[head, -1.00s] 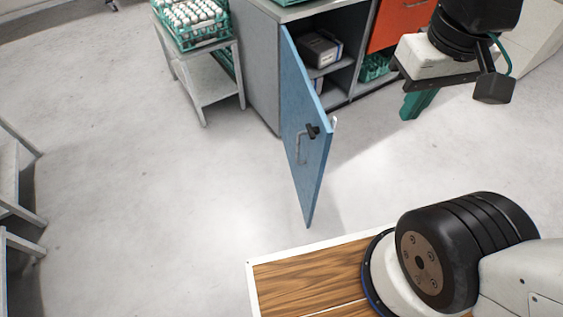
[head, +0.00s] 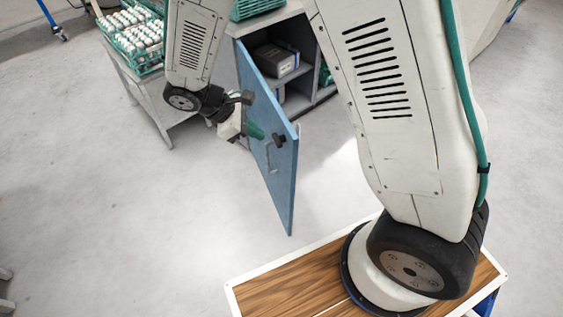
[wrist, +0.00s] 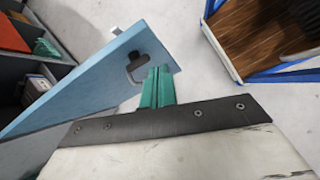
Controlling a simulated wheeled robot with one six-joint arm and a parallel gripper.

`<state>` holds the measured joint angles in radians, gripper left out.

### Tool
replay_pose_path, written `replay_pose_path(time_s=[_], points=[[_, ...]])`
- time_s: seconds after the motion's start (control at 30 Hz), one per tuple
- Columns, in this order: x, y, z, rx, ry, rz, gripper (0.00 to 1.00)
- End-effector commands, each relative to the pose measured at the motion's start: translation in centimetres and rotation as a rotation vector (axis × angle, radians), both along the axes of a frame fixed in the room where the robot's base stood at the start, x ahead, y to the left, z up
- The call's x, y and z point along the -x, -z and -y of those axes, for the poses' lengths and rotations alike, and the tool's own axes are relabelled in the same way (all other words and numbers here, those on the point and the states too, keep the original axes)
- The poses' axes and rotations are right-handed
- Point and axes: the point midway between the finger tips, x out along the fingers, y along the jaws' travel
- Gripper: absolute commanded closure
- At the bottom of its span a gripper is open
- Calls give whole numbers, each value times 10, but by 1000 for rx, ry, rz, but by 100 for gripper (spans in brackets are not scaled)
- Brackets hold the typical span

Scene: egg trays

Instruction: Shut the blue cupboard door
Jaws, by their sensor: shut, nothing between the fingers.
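The blue cupboard door (head: 277,165) stands wide open, swung out from the grey cupboard (head: 300,90). It also shows in the wrist view (wrist: 95,90), with its dark handle (wrist: 138,66) near its free edge. My gripper (head: 256,131) is at the door's outer face, on the left side, near the handle. Its green fingers show in the wrist view (wrist: 158,88), closed together and empty, just beside the handle. I cannot tell whether they touch the door.
Inside the cupboard lies a dark box (head: 276,60) on a shelf. A small table (head: 157,95) with egg trays (head: 138,38) stands left of the cupboard. My wooden-topped base (head: 300,290) is in front. The floor left of the door is clear.

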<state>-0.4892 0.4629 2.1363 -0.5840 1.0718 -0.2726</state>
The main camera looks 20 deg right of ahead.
Motion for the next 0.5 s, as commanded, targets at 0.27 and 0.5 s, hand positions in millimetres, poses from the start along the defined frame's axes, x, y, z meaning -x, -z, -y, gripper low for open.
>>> replay_pose_path(time_s=[0.27,0.5], points=[[-7,86,-34,93,-242,-132,100],[-7,107,-32,108,-282,-154,100]])
